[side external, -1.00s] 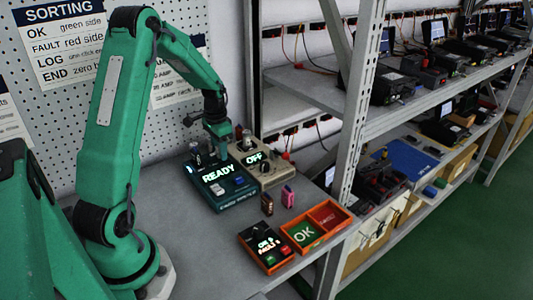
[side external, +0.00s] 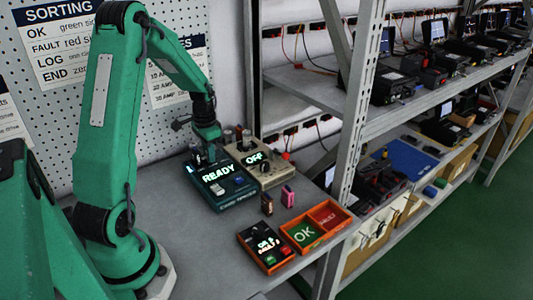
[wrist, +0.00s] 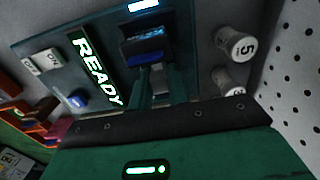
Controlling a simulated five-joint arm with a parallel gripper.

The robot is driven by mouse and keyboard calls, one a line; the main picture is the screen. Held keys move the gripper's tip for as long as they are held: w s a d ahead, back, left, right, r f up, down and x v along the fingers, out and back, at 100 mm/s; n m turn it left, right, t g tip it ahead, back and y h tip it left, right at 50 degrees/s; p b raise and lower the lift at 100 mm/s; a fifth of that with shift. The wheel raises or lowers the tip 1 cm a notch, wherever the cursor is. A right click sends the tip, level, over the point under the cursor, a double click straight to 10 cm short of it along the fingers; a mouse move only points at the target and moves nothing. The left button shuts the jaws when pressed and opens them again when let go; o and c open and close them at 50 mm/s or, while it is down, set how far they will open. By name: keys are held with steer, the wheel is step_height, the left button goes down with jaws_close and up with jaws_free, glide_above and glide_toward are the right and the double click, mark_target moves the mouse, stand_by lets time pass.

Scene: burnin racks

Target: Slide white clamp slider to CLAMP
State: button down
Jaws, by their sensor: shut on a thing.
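The teal tester box with the lit READY display (side external: 217,175) stands on the bench, and it fills the upper part of the wrist view (wrist: 190,60). My gripper (wrist: 160,78) is over this box, its fingers pointing at the panel beside a dark blue block (wrist: 148,45). The fingers are close together, shut on a small pale piece that looks like the white clamp slider (wrist: 158,80); only a little of it shows between them. The CLAMP marking cannot be read. In the side view my gripper (side external: 208,150) is at the box's back edge, its fingertips hard to make out.
A beige box with an OFF display (side external: 256,158) stands right behind. White cylinders, one marked 5 (wrist: 235,43), rise near the fingers. A blue button (wrist: 77,100) is on the panel. Orange OK and red trays (side external: 315,226) and a small black-and-orange panel (side external: 266,247) are in front. A shelf post (side external: 352,130) stands right.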

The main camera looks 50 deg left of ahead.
steer(key=shift+s, duration=0.2)
steer(key=c, duration=1.3)
jaws_free()
steer(key=shift+w, duration=0.1)
steer(key=shift+r, duration=3.95)
